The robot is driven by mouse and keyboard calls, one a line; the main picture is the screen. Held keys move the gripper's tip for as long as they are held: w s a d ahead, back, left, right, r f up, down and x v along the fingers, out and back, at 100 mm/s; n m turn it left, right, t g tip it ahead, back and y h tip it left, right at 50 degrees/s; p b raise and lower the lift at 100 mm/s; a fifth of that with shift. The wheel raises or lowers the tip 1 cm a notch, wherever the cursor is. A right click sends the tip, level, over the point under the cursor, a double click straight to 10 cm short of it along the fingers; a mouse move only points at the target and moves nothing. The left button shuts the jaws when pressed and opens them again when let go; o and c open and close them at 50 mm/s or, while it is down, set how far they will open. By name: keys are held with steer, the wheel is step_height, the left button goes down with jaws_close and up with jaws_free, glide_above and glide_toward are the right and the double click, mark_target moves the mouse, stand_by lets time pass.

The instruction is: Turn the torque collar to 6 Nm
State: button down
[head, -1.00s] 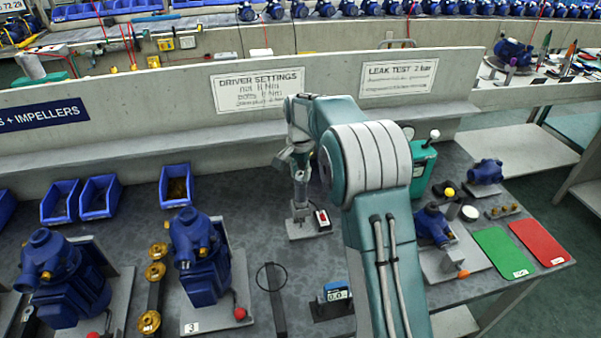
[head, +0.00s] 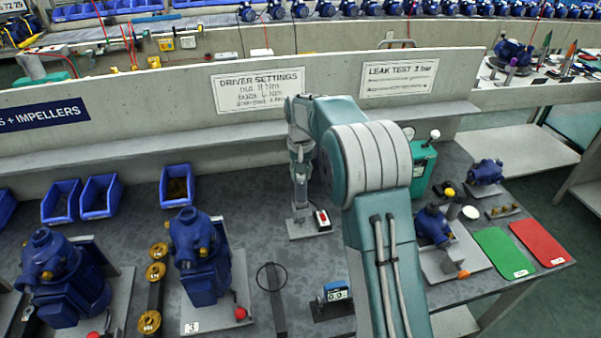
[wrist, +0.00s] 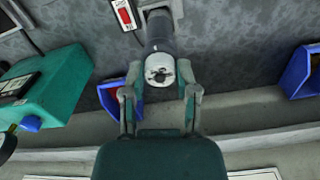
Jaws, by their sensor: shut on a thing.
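The driver with the torque collar stands upright on a small grey base plate (head: 310,229) on the bench. In the wrist view the driver (wrist: 158,38) shows as a dark cylinder with a pale, worn round end (wrist: 160,70). My gripper (head: 300,158) is above it, pointing down. In the wrist view my gripper's two fingers (wrist: 159,80) close on both sides of the pale end, shut on the collar. The collar's scale marks cannot be read. The driver settings sign (head: 257,90) on the back wall lists Nm values, too blurred to read surely.
A red-and-white switch box (head: 322,219) sits right beside the driver base. A green leak-test box (head: 423,165) stands to the right. Blue pumps (head: 200,255) and blue bins (head: 177,185) are to the left. A small display (head: 335,291) is in front.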

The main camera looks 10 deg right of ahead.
steer(key=n, duration=0.4)
steer(key=shift+f+n, duration=0.25)
steer(key=shift+n, duration=0.05)
stand_by(0.5)
steer(key=shift+c, duration=1.8)
jaws_free()
steer(key=shift+r, duration=0.1)
step_height(320, 180, up, 12)
